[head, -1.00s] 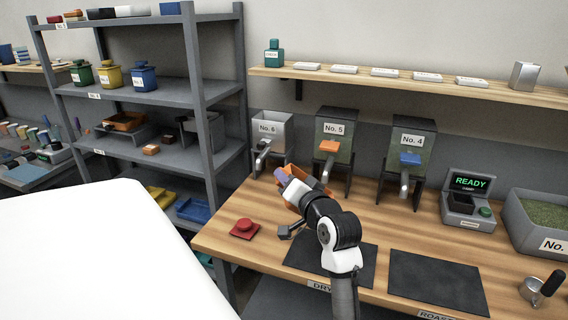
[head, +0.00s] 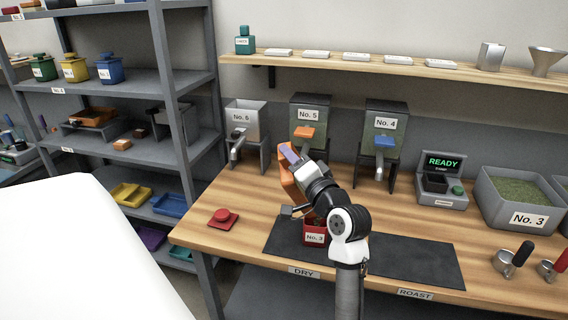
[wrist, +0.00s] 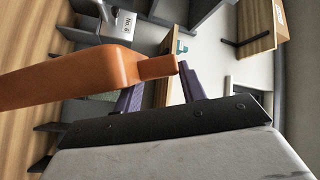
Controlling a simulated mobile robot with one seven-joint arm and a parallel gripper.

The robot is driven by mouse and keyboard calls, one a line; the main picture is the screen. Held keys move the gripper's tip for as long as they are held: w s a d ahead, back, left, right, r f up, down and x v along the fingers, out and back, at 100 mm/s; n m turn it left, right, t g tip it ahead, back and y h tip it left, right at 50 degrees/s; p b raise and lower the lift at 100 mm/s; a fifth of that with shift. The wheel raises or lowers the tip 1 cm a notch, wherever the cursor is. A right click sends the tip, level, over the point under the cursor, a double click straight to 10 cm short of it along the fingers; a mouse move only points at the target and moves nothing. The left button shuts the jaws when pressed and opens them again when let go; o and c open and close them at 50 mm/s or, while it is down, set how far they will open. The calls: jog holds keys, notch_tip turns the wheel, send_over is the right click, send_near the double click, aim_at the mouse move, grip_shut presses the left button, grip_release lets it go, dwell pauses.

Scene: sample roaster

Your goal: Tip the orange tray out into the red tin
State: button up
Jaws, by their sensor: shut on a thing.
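The orange tray (head: 289,183) is held by my gripper (head: 290,154) above the bench and is tilted steeply. In the wrist view the tray (wrist: 75,80) shows its orange side, and its tab sits between my two purple fingers (wrist: 160,85). The red tin (head: 314,238), labelled No. 3, stands on the dark DRY mat below and slightly right of the tray. My arm hides part of the tin. Its contents and the inside of the tray cannot be made out. A red lid (head: 223,217) lies on the bench to the left of the mat.
Hoppers No. 6 (head: 246,120), No. 5 (head: 311,110) and No. 4 (head: 386,115) stand behind the gripper. The READY scale (head: 441,190) and the No. 3 bin (head: 510,185) are to the right. The ROAST mat (head: 425,262) is bare.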

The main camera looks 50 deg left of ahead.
jog(key=w+d+f+m+t+y+b, duration=0.2)
jog(key=w+d+m+t+b, duration=0.4)
jog(key=w+d+m, duration=0.5)
jog(key=shift+w+d+f+m+t, duration=0.2)
jog(key=shift+d+m+t, duration=0.7)
jog(key=shift+d, duration=0.15)
dwell(0.6)
jog(key=shift+r, duration=0.1)
dwell(1.2)
notch_tip(320, 180, up, 3)
jog(key=p, duration=0.2)
jog(key=shift+p, duration=0.3)
jog(key=shift+w, duration=0.15)
